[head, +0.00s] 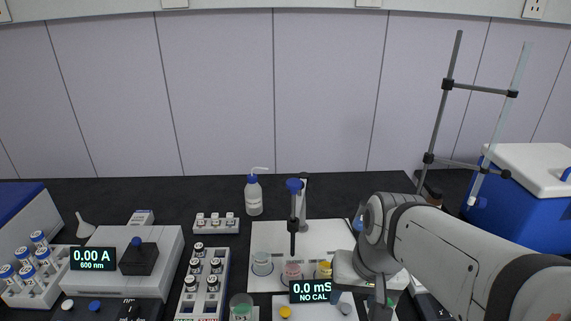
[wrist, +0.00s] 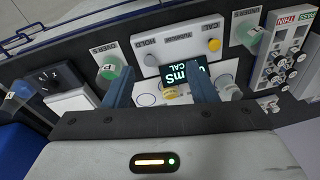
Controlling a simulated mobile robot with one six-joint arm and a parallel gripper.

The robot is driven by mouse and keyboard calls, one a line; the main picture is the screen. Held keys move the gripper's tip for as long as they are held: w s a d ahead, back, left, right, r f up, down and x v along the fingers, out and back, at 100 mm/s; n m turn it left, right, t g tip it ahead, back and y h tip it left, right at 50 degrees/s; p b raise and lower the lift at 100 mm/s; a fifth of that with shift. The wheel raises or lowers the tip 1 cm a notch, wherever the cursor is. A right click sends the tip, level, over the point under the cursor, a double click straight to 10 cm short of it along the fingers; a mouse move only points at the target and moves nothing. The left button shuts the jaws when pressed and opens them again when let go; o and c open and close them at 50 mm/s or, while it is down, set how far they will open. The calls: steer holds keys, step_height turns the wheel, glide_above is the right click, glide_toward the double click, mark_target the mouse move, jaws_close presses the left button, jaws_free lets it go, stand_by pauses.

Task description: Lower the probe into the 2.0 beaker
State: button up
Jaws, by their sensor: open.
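The probe (head: 292,225) is a dark upright rod with a blue cap, on a pale stand (head: 304,195) at the back of a white plate. In front of it on the plate are a clear beaker (head: 262,263), a pink beaker (head: 292,271) and a yellow beaker (head: 323,268). I cannot read which is marked 2.0. My gripper (wrist: 160,88) is open and empty, its blue-grey fingers pointing down over the meter area. In the wrist view, the yellow beaker (wrist: 170,93) shows between the fingers. The probe is not clearly visible there.
A meter (head: 316,291) reading "0.0 mS NO CAL" stands in front of the beakers. A tall rod stand (head: 440,110) and blue cooler (head: 515,200) stand right.

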steer(key=w+a+m+g+y+p, duration=0.1)
steer(key=w+a+m+g+y, duration=0.15)
steer(key=m+y, duration=0.2)
steer(key=m+t+y+p, duration=0.3)
steer(key=m+t+y, duration=0.2)
steer(key=m+y, duration=0.85)
glide_toward(294, 182)
steer(key=a+r+m+h, duration=0.1)
steer(key=a, duration=0.2)
steer(key=x, duration=0.2)
steer(key=p+x, duration=0.1)
steer(key=x, duration=0.1)
steer(key=p+x, duration=0.1)
steer(key=x, duration=0.2)
steer(key=shift+w+f, duration=0.1)
steer(key=shift+w, duration=0.25)
steer(key=shift+c, duration=0.2)
jaws_close()
